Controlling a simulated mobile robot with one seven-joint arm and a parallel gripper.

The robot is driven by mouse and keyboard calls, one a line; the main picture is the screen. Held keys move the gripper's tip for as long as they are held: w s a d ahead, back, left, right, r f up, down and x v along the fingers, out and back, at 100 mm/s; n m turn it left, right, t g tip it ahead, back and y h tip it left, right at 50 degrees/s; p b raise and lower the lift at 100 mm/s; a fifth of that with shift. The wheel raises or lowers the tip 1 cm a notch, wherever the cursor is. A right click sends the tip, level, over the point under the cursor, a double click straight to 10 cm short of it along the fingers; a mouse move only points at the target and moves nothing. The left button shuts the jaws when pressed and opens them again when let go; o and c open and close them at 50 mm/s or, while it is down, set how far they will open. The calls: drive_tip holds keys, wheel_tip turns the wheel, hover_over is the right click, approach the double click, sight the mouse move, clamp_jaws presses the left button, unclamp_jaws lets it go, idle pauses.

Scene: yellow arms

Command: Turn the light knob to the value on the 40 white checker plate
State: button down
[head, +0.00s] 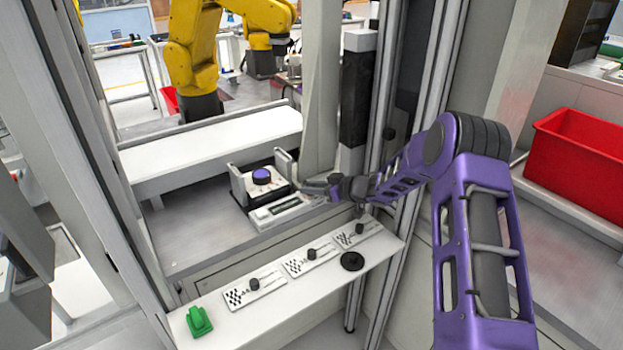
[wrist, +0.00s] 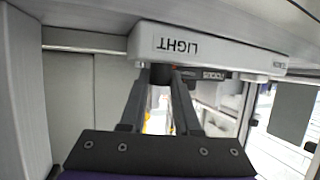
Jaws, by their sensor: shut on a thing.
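A white device with an upside-down LIGHT label (wrist: 178,47) shows in the wrist view. My gripper (wrist: 163,74) reaches up to the edge by that label, its two dark fingers closed around a small dark knob (wrist: 160,72), mostly hidden between the fingertips. In the head view my gripper (head: 305,187) is at the right side of the device (head: 268,188), which has a purple round top; the light knob is hidden there. Three checker plates (head: 248,293) (head: 306,262) (head: 352,236) lie on the white front shelf, each with a dark knob-like piece. Their values are too small to read.
The white shelf (head: 212,322) also holds a green object (head: 199,321) and a black disc (head: 352,261). A metal upright (head: 383,110) stands close behind my arm. A red bin (head: 580,150) is at the right. A FOCUS label (wrist: 213,75) shows beyond my fingers.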

drive_tip(key=shift+n+g+y, duration=0.5)
drive_tip(key=shift+n+g, duration=0.4)
drive_tip(key=c, duration=0.6)
unclamp_jaws()
drive_tip(key=shift+r, duration=0.15)
wheel_tip(320, 180, up, 10)
drive_tip(key=shift+f, duration=0.1)
